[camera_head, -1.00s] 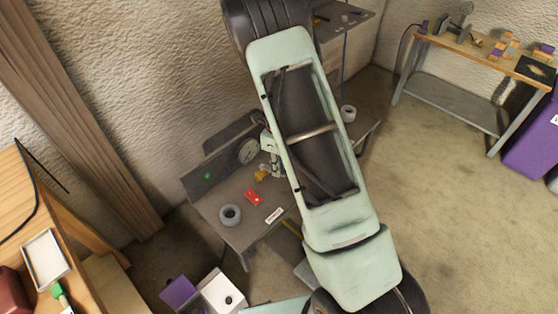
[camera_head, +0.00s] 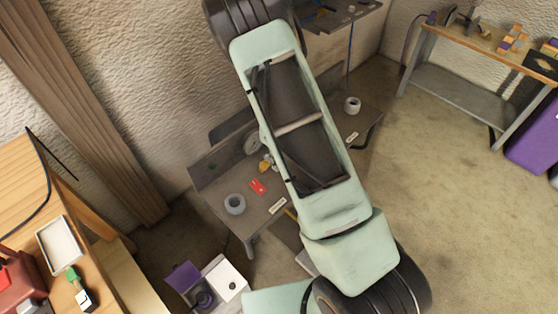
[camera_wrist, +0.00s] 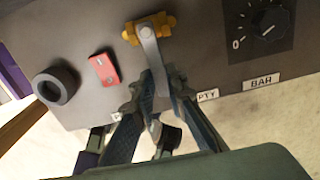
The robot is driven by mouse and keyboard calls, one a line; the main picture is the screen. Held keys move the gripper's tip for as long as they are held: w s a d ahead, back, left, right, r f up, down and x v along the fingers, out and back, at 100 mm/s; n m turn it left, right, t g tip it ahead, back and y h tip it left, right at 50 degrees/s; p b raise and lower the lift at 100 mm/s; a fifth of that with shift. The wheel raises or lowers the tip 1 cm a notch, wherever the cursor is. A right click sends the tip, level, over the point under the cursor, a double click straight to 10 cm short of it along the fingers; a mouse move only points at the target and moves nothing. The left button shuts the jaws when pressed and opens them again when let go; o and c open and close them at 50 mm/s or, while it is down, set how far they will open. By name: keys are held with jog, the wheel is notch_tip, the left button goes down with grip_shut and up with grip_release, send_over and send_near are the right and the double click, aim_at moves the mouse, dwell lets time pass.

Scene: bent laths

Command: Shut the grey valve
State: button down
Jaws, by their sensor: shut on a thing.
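The valve has a yellow body (camera_wrist: 130,34) and a grey lever handle (camera_wrist: 149,45) in the wrist view. The handle points down the picture from the yellow body, roughly crosswise to it. My gripper (camera_wrist: 161,80) is shut on the handle, with a dark finger on each side of it. In the head view, the yellow body (camera_head: 265,164) shows on the grey bench, just left of my arm. My arm hides the gripper there.
A red block (camera_wrist: 104,69) and a grey ring (camera_wrist: 55,86) lie left of the valve on the grey bench (camera_head: 235,181). A black dial (camera_wrist: 266,29) and a BAR label (camera_wrist: 264,82) are to the right. A white box (camera_head: 226,281) stands below the bench.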

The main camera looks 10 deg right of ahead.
jog(key=c, duration=1.9)
grip_release()
jog(key=shift+c, duration=0.2)
jog(key=shift+r, duration=0.1)
notch_tip(320, 180, up, 12)
